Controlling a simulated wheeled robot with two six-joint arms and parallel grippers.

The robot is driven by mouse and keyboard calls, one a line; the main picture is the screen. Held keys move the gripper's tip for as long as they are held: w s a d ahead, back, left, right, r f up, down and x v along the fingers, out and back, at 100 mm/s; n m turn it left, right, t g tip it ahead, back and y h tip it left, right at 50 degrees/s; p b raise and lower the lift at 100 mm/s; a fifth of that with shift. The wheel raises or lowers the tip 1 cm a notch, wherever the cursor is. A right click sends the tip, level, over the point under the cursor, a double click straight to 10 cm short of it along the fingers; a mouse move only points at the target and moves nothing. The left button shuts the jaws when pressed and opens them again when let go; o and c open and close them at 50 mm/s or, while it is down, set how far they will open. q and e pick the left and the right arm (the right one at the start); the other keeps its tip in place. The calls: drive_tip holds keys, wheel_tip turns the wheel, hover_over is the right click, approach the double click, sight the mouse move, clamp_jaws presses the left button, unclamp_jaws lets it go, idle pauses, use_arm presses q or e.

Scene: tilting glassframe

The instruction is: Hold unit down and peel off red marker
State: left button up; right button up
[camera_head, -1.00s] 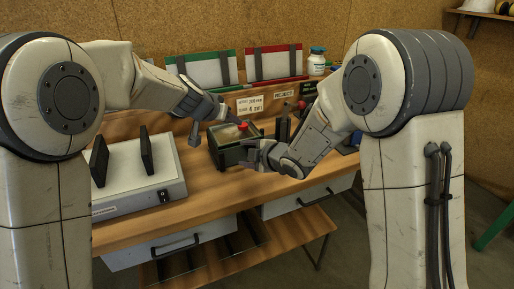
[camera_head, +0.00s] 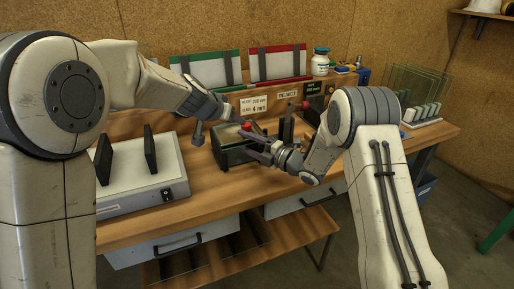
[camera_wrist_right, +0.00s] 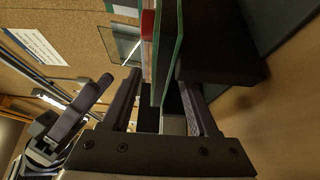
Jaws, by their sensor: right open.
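The unit (camera_head: 232,136) is seen small in the head view, in a dark box-like holder (camera_head: 236,156) on the bench. The red marker (camera_head: 247,126) shows at its upper edge. In the right wrist view the unit appears as green-edged panes (camera_wrist_right: 168,45), with the red marker (camera_wrist_right: 147,24) at the top. My right gripper (camera_head: 246,137) is open, close to the unit's right side. In the wrist view its fingers (camera_wrist_right: 162,82) stand on either side of the pane edges; contact cannot be told. My left gripper (camera_head: 199,134) is just left of the holder; its opening is unclear.
A white-topped device (camera_head: 150,180) with two black uprights stands at the left of the bench. Behind are green- and red-framed panels (camera_head: 278,62), a white bottle (camera_head: 320,62) and sign cards. Glass panes stand in a rack (camera_head: 422,115) at the right.

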sight(235, 138)
drive_tip(key=shift+x, duration=2.4)
clamp_jaws()
